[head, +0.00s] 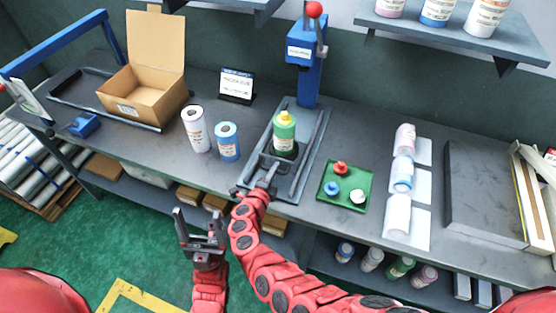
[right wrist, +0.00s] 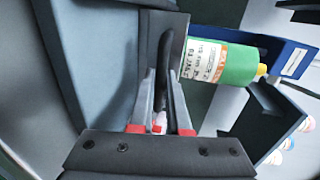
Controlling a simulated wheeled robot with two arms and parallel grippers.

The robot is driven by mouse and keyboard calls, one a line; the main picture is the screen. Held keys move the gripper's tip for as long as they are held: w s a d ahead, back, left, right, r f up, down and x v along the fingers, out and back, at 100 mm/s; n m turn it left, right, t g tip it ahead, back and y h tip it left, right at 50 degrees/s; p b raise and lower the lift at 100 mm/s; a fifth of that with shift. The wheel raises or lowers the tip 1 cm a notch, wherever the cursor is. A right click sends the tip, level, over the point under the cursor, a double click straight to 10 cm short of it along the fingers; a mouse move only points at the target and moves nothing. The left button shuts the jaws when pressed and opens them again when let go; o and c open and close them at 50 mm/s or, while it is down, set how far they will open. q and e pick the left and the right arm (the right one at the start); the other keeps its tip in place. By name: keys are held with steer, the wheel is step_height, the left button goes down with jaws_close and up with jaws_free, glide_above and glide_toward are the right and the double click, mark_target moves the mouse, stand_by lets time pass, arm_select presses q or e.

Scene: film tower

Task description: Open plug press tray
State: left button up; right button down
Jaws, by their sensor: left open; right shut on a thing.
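The blue plug press (head: 305,75) with a red knob stands at the back of the bench. Its dark tray (head: 309,158) extends forward on the bench, and a green bottle with a yellow cap (head: 284,132) stands upright on it. The bottle also shows in the right wrist view (right wrist: 235,65). My right gripper (head: 268,180) is at the tray's front. In the right wrist view its fingers (right wrist: 165,100) are closed on the dark tray handle (right wrist: 176,60). My left gripper (head: 198,222) is open and empty in front of the bench.
A green tray (head: 325,190) with red, blue and white plugs sits right of the press tray. White (head: 195,130) and blue (head: 227,140) containers stand to its left, near an open cardboard box (head: 148,100). Bottles lie on white holders (head: 404,172) at the right.

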steer(key=shift+s+a, duration=0.2)
steer(key=shift+s, duration=0.4)
steer(key=c, duration=0.9)
jaws_free()
steer(key=shift+s, duration=0.15)
